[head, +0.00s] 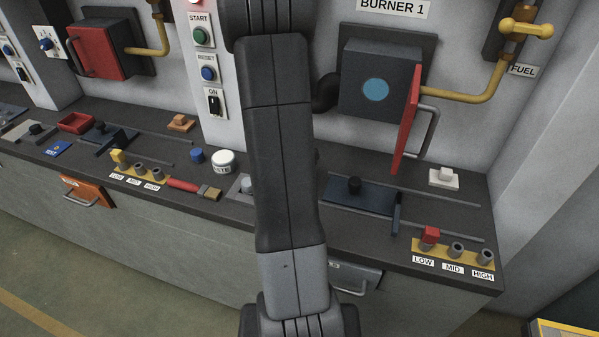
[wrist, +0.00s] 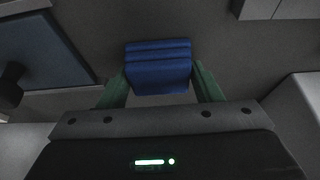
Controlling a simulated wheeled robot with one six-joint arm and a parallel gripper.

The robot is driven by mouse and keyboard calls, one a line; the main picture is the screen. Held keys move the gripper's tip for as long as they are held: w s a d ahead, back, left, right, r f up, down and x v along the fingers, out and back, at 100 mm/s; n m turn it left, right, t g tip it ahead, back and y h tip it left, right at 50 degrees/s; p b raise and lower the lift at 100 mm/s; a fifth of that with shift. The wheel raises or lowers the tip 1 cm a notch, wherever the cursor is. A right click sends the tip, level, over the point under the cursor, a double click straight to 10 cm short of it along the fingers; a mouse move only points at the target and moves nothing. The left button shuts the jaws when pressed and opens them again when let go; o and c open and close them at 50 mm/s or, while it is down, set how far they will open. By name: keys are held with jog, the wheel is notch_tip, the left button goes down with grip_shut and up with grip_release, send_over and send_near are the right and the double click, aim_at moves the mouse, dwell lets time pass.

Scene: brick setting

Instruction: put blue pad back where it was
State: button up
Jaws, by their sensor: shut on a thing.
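The blue pad (wrist: 158,66) is a ridged, dark blue block in the wrist view. My gripper (wrist: 161,82) has its two green fingers on either side of the pad and is shut on it. A dark grey surface lies behind the pad, and I cannot tell whether the pad touches it. In the head view my arm hides the gripper and the pad.
The open red door (head: 406,125) of burner 1 stands out over the counter. A white block (head: 443,178) and a yellow LOW/MID/HIGH strip (head: 440,249) are farther right.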

jog(key=shift+f, duration=0.15)
jog(key=o, duration=0.9)
jog(key=shift+r, duration=0.3)
jog(key=p+v, duration=0.2)
jog(key=v, duration=0.9)
jog(key=shift+s+a+r, duration=0.1)
jog(key=shift+s+r, duration=0.15)
jog(key=shift+s, duration=0.05)
